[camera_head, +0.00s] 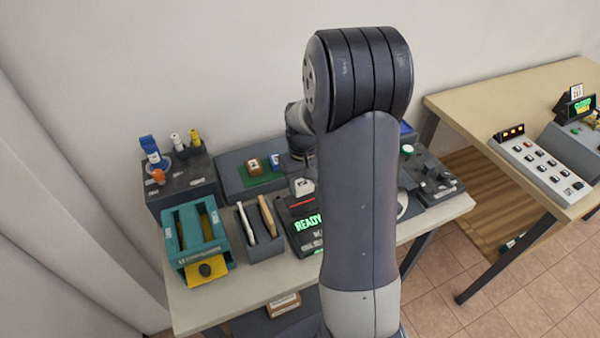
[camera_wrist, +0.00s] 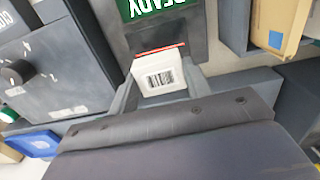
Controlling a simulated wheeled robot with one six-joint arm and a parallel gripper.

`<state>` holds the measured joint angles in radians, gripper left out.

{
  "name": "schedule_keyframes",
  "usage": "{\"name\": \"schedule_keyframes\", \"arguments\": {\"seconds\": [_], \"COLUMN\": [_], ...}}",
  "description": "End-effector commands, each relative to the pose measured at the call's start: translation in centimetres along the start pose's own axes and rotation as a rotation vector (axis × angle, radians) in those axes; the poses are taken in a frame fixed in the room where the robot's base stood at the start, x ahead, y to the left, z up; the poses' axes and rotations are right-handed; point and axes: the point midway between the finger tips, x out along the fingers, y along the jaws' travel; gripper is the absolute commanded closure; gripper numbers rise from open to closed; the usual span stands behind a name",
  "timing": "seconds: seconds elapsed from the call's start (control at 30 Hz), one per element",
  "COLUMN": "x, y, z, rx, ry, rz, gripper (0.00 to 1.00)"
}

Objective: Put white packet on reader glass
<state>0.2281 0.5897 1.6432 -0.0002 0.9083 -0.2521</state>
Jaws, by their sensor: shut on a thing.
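The white packet (camera_wrist: 160,78) has a barcode on its face. My gripper (camera_wrist: 162,88) is shut on it, with one finger on each side, in the wrist view. In the head view the white packet (camera_head: 304,187) shows just below my wrist, at the back edge of the reader (camera_head: 311,237). The reader is dark, with a green READY screen and a red line. In the wrist view the red line (camera_wrist: 160,50) runs along the packet's edge, and the reader's dark surface (camera_wrist: 196,42) lies beside it. I cannot tell whether the packet touches the glass. My arm hides the reader's right side.
Left of the reader stand a grey holder (camera_head: 266,248) with upright envelopes and a teal box (camera_head: 196,240). Behind is a grey tray (camera_head: 232,176) with small blocks on green. A dark box with knobs (camera_head: 437,182) stands right. A second table (camera_head: 470,100) is farther right.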

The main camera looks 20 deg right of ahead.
Motion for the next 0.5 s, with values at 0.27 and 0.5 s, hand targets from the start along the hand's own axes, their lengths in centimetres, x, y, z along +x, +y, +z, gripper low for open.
{"name": "schedule_keyframes", "arguments": {"seconds": [0.27, 0.5], "x": [1.1, 3.4], "y": [-0.1, -0.1], "z": [0.3, 0.3], "rx": [0.031, 0.029], "ry": [-0.001, -0.001], "rz": [0.000, 0.000], "gripper": [0.76, 0.76]}}
